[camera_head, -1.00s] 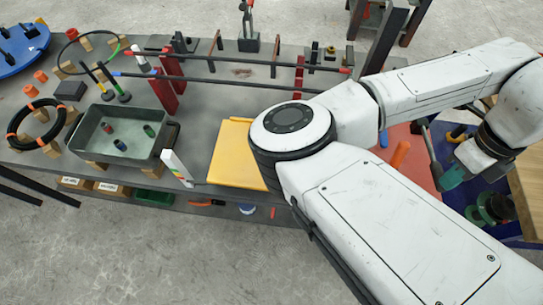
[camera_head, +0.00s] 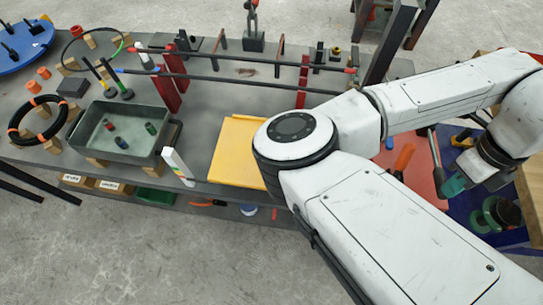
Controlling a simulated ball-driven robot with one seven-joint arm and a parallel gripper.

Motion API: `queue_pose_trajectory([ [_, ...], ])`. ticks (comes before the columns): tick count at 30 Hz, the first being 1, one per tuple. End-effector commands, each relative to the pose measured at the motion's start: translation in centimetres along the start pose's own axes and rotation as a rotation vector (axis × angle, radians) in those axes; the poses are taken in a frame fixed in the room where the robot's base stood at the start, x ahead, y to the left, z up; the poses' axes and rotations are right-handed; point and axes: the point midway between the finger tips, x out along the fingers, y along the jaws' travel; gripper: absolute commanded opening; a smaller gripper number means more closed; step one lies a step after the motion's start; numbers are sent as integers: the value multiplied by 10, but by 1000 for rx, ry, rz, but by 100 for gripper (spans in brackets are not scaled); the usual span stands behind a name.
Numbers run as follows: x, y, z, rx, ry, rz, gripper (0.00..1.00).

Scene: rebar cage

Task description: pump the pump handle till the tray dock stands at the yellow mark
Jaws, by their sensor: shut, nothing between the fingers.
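My gripper (camera_head: 454,186) is at the right, pointing down with its teal fingertips shut and nothing seen between them. A slim grey bar (camera_head: 435,148), which looks like the pump handle, stands tilted just left of the fingertips. I cannot tell whether they touch. A yellow plate (camera_head: 236,150), likely the tray dock, lies at the bench's front edge, partly hidden by my arm. A white upright gauge (camera_head: 178,165) with coloured bands stands at its left. The yellow mark is too small to read against the plate's height.
A grey-green bin (camera_head: 103,135) with small coloured pieces sits left of the gauge on the bench (camera_head: 205,125). Dark bars (camera_head: 225,80) run between red posts behind. An orange-handled tool (camera_head: 403,160) lies on the red surface near my gripper. Green round items (camera_head: 498,212) stand at the right.

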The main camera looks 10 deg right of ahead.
Motion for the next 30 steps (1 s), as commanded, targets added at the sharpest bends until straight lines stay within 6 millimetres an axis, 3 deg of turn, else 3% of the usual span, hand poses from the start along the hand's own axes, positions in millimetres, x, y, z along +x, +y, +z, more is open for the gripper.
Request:
queue_pose_trajectory([
  [24, -82, -8, 14, -1, -1, 1, 0],
  [30, -86, -9, 16, -1, -1, 0, 0],
])
